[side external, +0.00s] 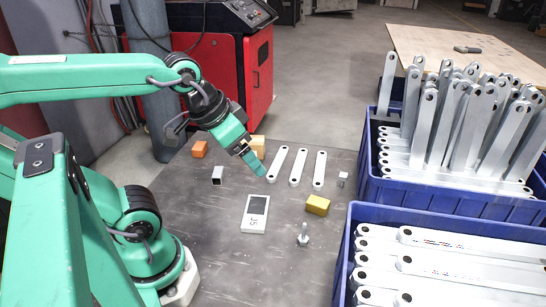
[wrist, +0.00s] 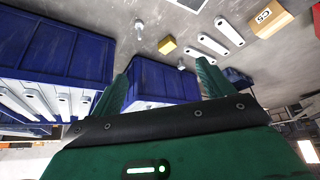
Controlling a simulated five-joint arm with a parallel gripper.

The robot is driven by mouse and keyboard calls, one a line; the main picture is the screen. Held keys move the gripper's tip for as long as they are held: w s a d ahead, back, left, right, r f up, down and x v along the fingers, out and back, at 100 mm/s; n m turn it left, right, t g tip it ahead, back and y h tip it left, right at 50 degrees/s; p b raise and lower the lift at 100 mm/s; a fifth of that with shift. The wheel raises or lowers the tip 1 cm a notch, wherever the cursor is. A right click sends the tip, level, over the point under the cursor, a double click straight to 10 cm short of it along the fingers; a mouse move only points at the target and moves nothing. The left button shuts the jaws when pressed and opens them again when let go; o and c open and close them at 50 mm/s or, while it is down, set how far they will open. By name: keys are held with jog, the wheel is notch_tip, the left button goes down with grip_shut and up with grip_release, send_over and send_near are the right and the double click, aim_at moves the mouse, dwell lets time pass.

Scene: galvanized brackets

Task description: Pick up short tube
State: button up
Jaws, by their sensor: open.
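The short tube (side external: 217,178) appears to be the small pale, square-section piece with a dark open end. It stands on the grey table left of the middle in the side view. I do not make it out in the wrist view. My gripper (side external: 260,170) is above the table, to the right of the tube and apart from it, pointing down and right toward the flat brackets. In the wrist view its two green fingers (wrist: 162,75) are spread wide, with nothing held between them.
Three flat brackets (side external: 297,167) lie right of my gripper. An orange block (side external: 199,149), a cardboard box (side external: 258,142), a white device (side external: 255,213), a yellow block (side external: 317,205), a bolt (side external: 303,236) and a small cube (side external: 342,178) are around. Blue crates (side external: 370,170) of brackets bound the right.

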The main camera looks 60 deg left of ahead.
jog(key=n+g, duration=0.5)
jog(key=n, duration=2.4)
send_over(217, 172)
jog(key=f, duration=1)
jog(key=d+f, duration=0.1)
jog(key=f, duration=0.5)
jog(key=shift+w, duration=0.25)
jog(key=shift+s+a+f+n+g, duration=0.2)
jog(key=shift+a+f+n+g, duration=0.1)
jog(key=shift+a+f, duration=0.1)
jog(key=shift+f, duration=1.2)
